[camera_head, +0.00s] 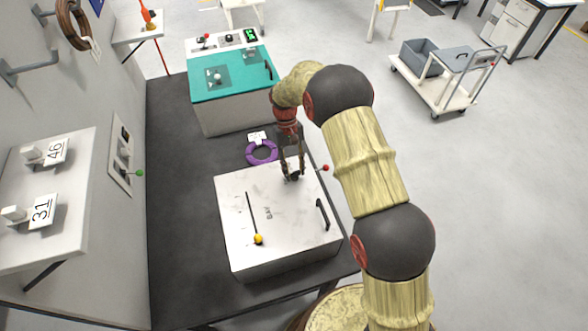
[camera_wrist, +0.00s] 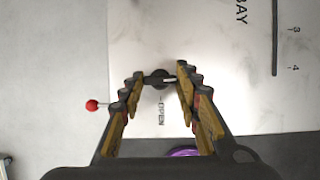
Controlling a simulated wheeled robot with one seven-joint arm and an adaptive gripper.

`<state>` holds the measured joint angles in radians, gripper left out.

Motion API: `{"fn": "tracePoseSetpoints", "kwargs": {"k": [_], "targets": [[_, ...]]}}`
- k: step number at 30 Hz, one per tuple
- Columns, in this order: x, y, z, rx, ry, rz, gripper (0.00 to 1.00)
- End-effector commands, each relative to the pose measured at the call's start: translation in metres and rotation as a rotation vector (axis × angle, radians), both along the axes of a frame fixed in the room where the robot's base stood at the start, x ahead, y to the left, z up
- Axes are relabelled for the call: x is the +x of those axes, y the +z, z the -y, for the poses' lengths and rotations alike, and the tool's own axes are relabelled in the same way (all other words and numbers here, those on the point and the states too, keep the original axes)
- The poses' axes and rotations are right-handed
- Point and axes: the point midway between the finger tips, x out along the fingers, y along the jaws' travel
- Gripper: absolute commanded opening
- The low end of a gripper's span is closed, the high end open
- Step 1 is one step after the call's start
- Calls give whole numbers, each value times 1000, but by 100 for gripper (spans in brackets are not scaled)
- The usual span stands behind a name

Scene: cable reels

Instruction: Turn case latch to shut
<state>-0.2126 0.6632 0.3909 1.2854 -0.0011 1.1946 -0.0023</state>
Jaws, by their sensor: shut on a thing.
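The white case (camera_head: 270,235), marked BAY on its lid, sits on the dark bench; its lid also fills much of the wrist view (camera_wrist: 215,35). The dark case latch (camera_wrist: 158,84) is a small round piece with a light bar on the lid, beside the printed word OPEN. My gripper (camera_head: 291,172) reaches down to the lid's far edge. In the wrist view its fingertips (camera_wrist: 160,74) are on either side of the latch, shut on it. The fingers partly hide the latch, and I cannot tell its exact angle.
The lid has a black handle (camera_head: 322,214) and a slot with a yellow knob (camera_head: 258,239). A red-ball lever (camera_head: 325,168) sticks out beside the case. A purple ring (camera_head: 262,152) lies behind it, near a teal-topped box (camera_head: 232,85).

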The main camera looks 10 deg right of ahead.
Motion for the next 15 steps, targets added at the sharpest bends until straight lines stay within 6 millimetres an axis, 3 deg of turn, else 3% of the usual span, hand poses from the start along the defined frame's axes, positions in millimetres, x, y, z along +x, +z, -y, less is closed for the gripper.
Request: {"fn": "tracePoseSetpoints", "kwargs": {"k": [8,9,15], "targets": [[1,1,0,1,1,3,7],[1,1,0,1,1,3,35],[0,0,0,0,0,1,46]]}}
